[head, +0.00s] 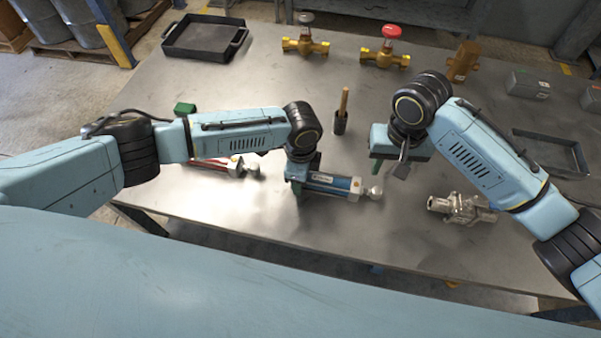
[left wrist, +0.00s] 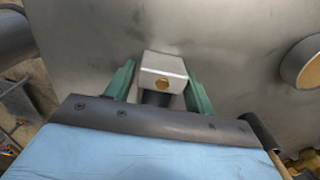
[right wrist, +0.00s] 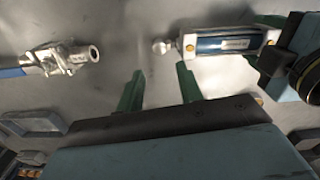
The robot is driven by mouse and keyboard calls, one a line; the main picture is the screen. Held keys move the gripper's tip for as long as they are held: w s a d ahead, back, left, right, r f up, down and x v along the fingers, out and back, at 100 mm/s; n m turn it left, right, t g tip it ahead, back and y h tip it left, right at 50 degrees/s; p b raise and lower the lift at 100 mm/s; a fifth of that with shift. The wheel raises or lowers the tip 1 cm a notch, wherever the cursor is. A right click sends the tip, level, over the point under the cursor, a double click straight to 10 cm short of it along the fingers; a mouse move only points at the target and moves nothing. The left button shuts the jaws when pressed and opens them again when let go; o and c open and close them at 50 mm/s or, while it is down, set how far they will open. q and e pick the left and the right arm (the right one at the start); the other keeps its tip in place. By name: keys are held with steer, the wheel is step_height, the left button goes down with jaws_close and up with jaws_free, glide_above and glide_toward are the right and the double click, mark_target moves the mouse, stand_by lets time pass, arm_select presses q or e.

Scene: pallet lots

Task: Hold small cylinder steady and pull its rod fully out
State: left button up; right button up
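The small cylinder (head: 330,182) has a blue barrel and silver end caps and lies on the grey table. Its rod end, a silver knob (head: 375,192), points right and shows close to the front cap. My left gripper (head: 297,188) is at the cylinder's rear end. In the left wrist view, its green fingers (left wrist: 160,82) stand either side of the silver rear cap (left wrist: 162,72); whether they press on it is unclear. My right gripper (head: 389,165) is open and empty above the table, up and right of the knob. In the right wrist view, the knob (right wrist: 160,46) lies beyond its fingertips (right wrist: 159,75).
A silver valve-like fitting (head: 462,208) lies right of the knob. The table in front of the cylinder is clear.

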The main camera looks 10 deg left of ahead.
arm_select(q)
jaws_close()
arm_select(e)
steer(key=shift+c, duration=0.2)
steer(key=c, duration=0.7)
steer(key=shift+s+a+f, duration=0.15)
steer(key=shift+s+f, duration=0.05)
steer(key=shift+f, duration=0.05)
jaws_close()
steer(key=s+a+n+t+h, duration=0.2)
steer(key=s+a+t+h, duration=0.1)
steer(key=s+a+t, duration=0.2)
steer(key=shift+s+f+n+t, duration=0.15)
steer(key=shift+s+n+t, duration=0.15)
steer(key=shift+s+t, duration=0.85)
steer(key=shift+s+a+g, duration=0.1)
steer(key=shift+s+g, duration=0.1)
steer(key=shift+g, duration=0.05)
